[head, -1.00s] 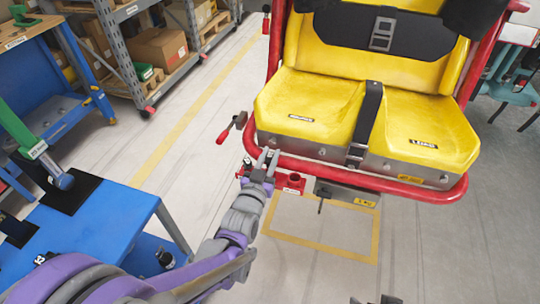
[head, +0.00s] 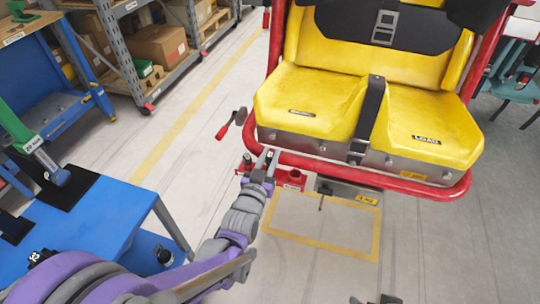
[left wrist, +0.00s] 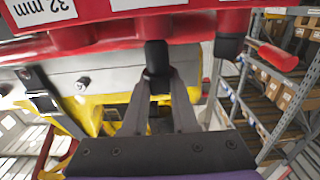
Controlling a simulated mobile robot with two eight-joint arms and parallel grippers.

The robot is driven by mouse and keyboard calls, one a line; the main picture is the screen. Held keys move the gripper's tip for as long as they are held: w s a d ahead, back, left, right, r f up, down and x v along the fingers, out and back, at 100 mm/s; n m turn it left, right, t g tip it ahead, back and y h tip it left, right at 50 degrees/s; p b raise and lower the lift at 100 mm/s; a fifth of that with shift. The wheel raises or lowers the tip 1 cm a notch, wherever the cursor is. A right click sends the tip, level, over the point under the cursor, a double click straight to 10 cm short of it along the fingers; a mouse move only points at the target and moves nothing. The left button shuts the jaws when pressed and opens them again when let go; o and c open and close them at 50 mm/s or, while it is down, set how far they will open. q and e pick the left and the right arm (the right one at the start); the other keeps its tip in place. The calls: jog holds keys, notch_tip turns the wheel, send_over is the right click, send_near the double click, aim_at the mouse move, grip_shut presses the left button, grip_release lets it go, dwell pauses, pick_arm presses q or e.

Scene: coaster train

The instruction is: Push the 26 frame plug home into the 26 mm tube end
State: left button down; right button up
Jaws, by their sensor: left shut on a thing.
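My left gripper (head: 267,161) is at the red bracket (head: 292,178) below the front left of the yellow seat. In the left wrist view the fingers (left wrist: 158,80) are shut on a black plug (left wrist: 157,58). The plug's far end meets the edge of the red bracket (left wrist: 100,35); how deep it sits in a tube end cannot be told. The 26 mm marking is not readable. A second black plug (left wrist: 230,45) stands at the bracket beside it, also in the head view (head: 247,159). Dark shapes (head: 388,299) at the bottom edge may be my right gripper.
The yellow double seat (head: 370,120) with its red frame rail (head: 330,170) is just above the gripper. A red-handled lever (head: 228,127) sticks out left of it. A blue table (head: 95,235) stands at left. Shelves with boxes (head: 157,45) are behind. Floor between is clear.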

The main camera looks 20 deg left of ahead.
pick_arm(q)
jog(key=shift+f+b, duration=1.2)
jog(key=shift+f, duration=0.45)
dwell(0.5)
grip_release()
dwell(0.5)
jog(key=s, duration=0.7)
dwell(0.5)
jog(key=shift+a, duration=0.1)
dwell(0.7)
